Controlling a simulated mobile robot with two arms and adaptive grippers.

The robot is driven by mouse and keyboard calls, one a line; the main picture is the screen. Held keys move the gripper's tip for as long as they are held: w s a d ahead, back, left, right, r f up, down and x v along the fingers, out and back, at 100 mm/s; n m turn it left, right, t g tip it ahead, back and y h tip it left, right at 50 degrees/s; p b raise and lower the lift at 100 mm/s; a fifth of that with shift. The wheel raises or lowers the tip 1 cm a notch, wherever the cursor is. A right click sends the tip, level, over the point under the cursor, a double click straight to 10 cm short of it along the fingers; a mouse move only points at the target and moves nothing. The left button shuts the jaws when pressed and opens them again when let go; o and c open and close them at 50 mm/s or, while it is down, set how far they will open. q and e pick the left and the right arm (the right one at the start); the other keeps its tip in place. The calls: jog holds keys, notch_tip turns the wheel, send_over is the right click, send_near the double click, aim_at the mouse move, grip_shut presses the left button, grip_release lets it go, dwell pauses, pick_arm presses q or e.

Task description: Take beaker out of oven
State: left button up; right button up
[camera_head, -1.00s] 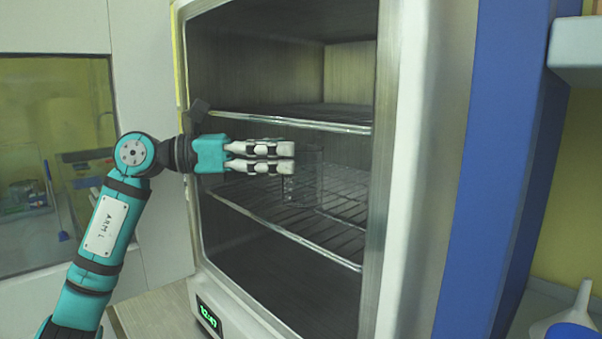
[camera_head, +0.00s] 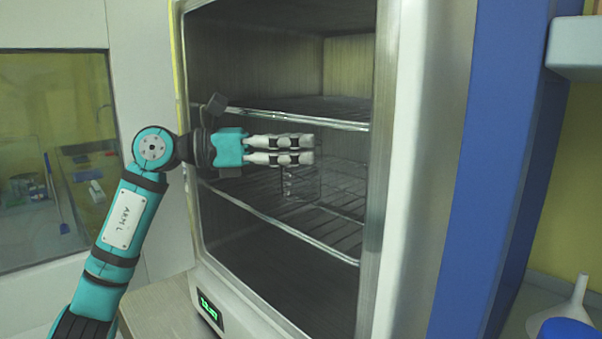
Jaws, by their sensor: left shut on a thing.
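The clear glass beaker (camera_head: 301,183) is inside the open oven (camera_head: 417,180), at the middle wire shelf (camera_head: 335,228). My left gripper (camera_head: 308,150) reaches in from the left, its fingers level and shut on the upper part of the beaker. The fingers hide part of the beaker's rim. The beaker looks upright; I cannot tell whether its base touches the shelf. My right gripper is not in view.
An upper shelf (camera_head: 300,115) runs just above my left gripper, with little room between. The oven's right side wall and frame stand right of the beaker. A white funnel (camera_head: 572,305) and a blue object (camera_head: 565,328) are at the lower right.

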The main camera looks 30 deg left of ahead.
pick_arm(q)
jog(key=shift+c, duration=0.9)
jog(key=shift+r, duration=0.25)
jog(key=shift+r+p, duration=0.45)
jog(key=shift+p, duration=0.05)
